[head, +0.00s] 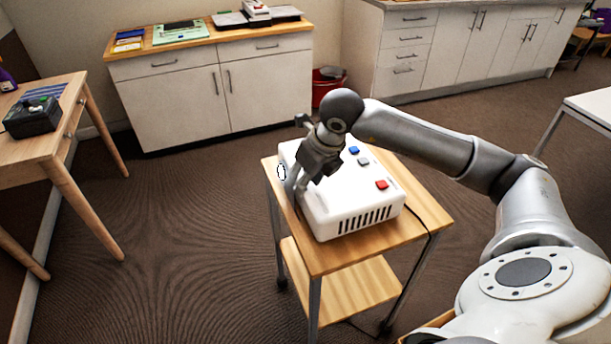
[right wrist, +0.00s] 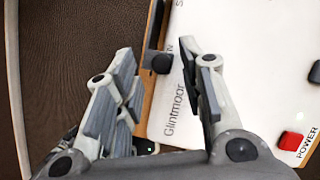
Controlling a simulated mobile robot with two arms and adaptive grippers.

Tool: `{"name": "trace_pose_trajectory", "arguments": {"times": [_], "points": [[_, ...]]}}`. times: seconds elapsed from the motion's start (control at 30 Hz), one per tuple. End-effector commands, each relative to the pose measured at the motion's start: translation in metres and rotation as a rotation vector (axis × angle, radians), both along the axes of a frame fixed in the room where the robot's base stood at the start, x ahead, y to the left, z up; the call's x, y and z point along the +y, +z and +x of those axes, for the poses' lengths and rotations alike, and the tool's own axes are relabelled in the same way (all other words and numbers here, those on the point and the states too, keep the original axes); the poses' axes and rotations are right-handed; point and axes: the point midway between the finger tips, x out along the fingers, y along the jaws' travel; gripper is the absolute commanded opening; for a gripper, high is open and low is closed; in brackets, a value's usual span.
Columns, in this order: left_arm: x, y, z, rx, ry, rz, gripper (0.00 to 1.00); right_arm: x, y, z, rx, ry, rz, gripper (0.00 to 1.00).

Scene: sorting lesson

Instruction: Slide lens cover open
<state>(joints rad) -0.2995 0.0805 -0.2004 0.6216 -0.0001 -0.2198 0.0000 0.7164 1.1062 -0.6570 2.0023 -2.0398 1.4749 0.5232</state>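A white projector-like device (head: 340,205), marked "Glintmoor" and "POWER", lies on a small wooden cart (head: 325,262). It also shows in the right wrist view (right wrist: 240,60). In that view a dark grey strip (right wrist: 154,28) with a black knob (right wrist: 162,62) runs along the device's edge; I cannot tell surely whether this is the lens cover. My right gripper (head: 296,184) is at the device's left side in the head view. In the right wrist view its fingers (right wrist: 168,72) are apart, with the knob ahead between them, not gripped. My left gripper is not in view.
The device has a red button (head: 382,184) and a blue button (head: 354,150) on top. A cable hangs at the cart's right. A wooden table (head: 50,140) stands left, white cabinets (head: 185,100) behind. The floor left of the cart is clear.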

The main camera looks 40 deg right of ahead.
Motion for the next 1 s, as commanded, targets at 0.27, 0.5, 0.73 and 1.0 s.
{"name": "trace_pose_trajectory", "arguments": {"times": [0.27, 0.5, 0.73, 1.0], "points": [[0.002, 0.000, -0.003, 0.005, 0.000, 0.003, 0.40, -0.001, 0.002, 0.000, -0.003, -0.001, 0.000, 0.38], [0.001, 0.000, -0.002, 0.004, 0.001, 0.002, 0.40, -0.003, 0.030, -0.011, -0.006, -0.002, -0.002, 0.38], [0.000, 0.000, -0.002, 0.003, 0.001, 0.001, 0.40, -0.006, 0.077, -0.029, -0.007, -0.001, -0.002, 0.38], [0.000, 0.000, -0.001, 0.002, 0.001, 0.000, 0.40, -0.007, 0.108, -0.043, -0.003, 0.000, 0.000, 0.38]]}}
